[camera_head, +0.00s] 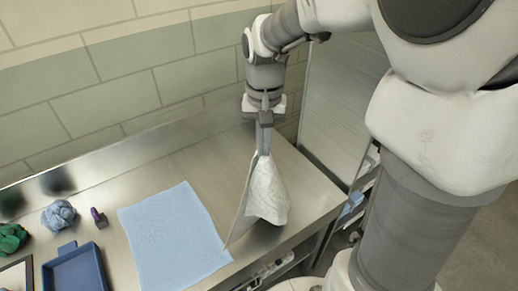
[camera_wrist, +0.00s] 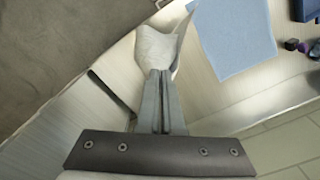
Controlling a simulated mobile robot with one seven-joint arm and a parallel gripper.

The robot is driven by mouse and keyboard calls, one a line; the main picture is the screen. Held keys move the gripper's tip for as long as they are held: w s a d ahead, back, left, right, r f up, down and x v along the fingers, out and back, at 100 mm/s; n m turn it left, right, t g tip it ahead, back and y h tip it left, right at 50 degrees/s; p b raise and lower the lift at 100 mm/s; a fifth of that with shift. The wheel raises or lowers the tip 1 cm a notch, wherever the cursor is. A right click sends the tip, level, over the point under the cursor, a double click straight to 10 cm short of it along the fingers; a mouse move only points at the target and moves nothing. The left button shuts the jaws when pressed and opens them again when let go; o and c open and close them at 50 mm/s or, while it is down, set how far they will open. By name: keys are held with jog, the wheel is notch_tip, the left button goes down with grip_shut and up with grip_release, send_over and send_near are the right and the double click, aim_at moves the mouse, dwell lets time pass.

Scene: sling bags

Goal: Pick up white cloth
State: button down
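The white cloth (camera_head: 267,193) hangs from my gripper (camera_head: 264,150) over the right part of the metal table. My gripper points down with its fingers closed on the cloth's upper end. The cloth hangs in folds, and one corner at lower left reaches toward the edge of the blue cloth; I cannot tell whether it touches. In the wrist view the white cloth (camera_wrist: 157,48) shows beyond the tips of my gripper (camera_wrist: 160,75), whose fingers are close together.
A flat light blue cloth (camera_head: 172,235) lies on the metal table (camera_head: 125,178). To its left are a blue tray (camera_head: 75,272), a crumpled blue-grey cloth (camera_head: 59,215), a green cloth (camera_head: 12,238) and a small purple-topped object (camera_head: 98,217). A tiled wall stands behind.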

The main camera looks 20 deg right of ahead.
notch_tip(320, 180, up, 9)
dwell(0.3)
